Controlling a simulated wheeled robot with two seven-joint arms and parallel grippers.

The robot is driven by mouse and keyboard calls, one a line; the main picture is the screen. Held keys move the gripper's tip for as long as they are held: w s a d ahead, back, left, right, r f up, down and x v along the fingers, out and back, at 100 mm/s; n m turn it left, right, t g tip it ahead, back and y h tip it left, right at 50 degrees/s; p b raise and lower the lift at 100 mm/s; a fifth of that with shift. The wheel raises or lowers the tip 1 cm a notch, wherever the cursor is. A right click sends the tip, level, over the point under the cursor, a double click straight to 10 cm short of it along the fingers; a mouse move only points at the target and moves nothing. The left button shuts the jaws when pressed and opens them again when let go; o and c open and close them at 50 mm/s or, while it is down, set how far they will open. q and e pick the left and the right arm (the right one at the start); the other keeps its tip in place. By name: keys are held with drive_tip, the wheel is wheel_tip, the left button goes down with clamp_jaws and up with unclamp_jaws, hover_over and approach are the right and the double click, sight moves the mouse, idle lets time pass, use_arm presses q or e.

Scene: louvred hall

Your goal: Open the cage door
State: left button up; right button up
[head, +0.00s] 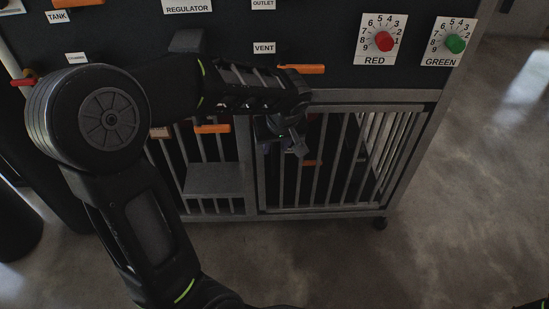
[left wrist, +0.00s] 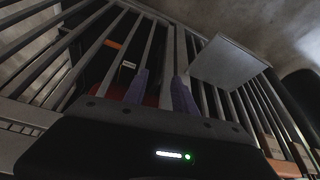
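The cage (head: 250,213) is a grey metal frame with vertical bars, below a dark panel. Its barred door (head: 330,209) is at the right in the head view and looks closed, in line with the frame. My left gripper (head: 292,150) is at the upper left part of the door, close to its bars. In the left wrist view its two purplish fingers (left wrist: 160,90) are apart, with a grey upright bar (left wrist: 167,65) showing between and beyond them. I cannot tell whether they touch it. The latch is not clearly visible. My right gripper is out of view.
The dark panel carries a red knob (head: 384,41), a green knob (head: 455,44) and several orange handles, one (head: 302,69) just above my left gripper. A grey plate (head: 213,178) sits left of the door. The floor in front and right is clear.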

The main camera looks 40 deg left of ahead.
sight(274, 154)
use_arm(q)
drive_tip(key=b+x, duration=0.2)
drive_tip(key=x, duration=0.6)
drive_tip(key=shift+b, duration=0.35)
drive_tip(key=shift+r, duration=0.1)
drive_tip(key=shift+c, duration=0.3)
clamp_jaws()
idle(0.6)
